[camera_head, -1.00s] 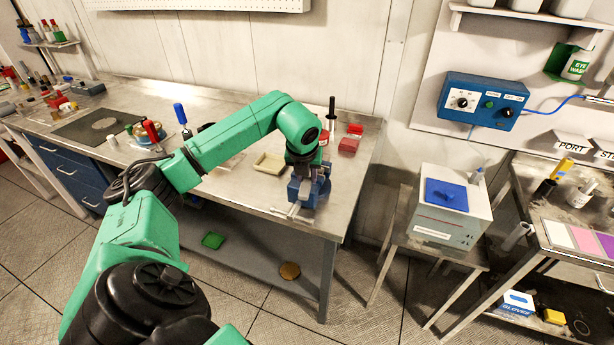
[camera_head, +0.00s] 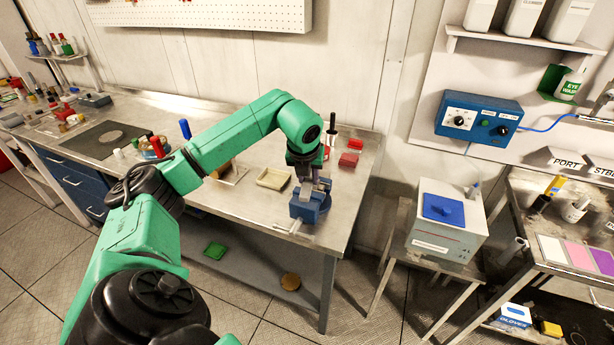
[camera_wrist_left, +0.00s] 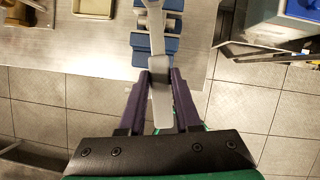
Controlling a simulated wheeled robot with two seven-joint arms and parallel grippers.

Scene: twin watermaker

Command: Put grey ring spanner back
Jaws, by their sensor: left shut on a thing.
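My left gripper (camera_head: 310,182) is at the blue vise (camera_head: 309,207) near the right end of the steel bench. In the left wrist view its two dark purple fingers (camera_wrist_left: 160,90) are shut on the grey ring spanner (camera_wrist_left: 161,103). The spanner's shaft runs away from the fingers, and its far end overlaps the blue vise (camera_wrist_left: 172,43) in that view. I cannot tell whether the spanner touches the vise. In the head view the spanner is too small to make out clearly. My right gripper is not in view.
A cream tray (camera_head: 273,179) and red blocks (camera_head: 348,160) lie on the bench near the vise. A blue-handled tool (camera_head: 185,129) stands farther left. A white pegboard (camera_head: 200,12) hangs on the wall. A grey box with a blue lid (camera_head: 445,208) stands on a stool to the right.

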